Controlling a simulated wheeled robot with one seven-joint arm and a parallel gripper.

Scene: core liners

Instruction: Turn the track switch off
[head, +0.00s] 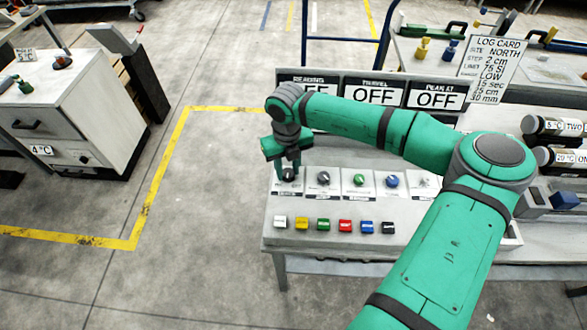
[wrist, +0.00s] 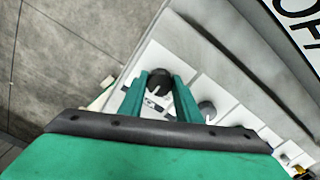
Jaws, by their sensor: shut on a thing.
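A console (head: 400,215) carries a row of knobs on white plates. My gripper (head: 288,166) points down over the leftmost, dark knob (head: 288,176). In the wrist view my gripper's fingers (wrist: 160,95) stand on either side of this dark knob (wrist: 158,80) and are shut on it. To its right are a grey knob (head: 323,178), a green knob (head: 359,180) and a blue knob (head: 392,181). The labels under the knobs are too small to read, so I cannot tell which one is the track switch.
Display panels (head: 374,94) behind the knobs read OFF. Several coloured blocks (head: 345,226) line the console's front. A log card (head: 490,70) stands behind. Labelled cylinders (head: 560,157) lie at the right. A white cabinet (head: 70,110) stands at the left, with open floor between.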

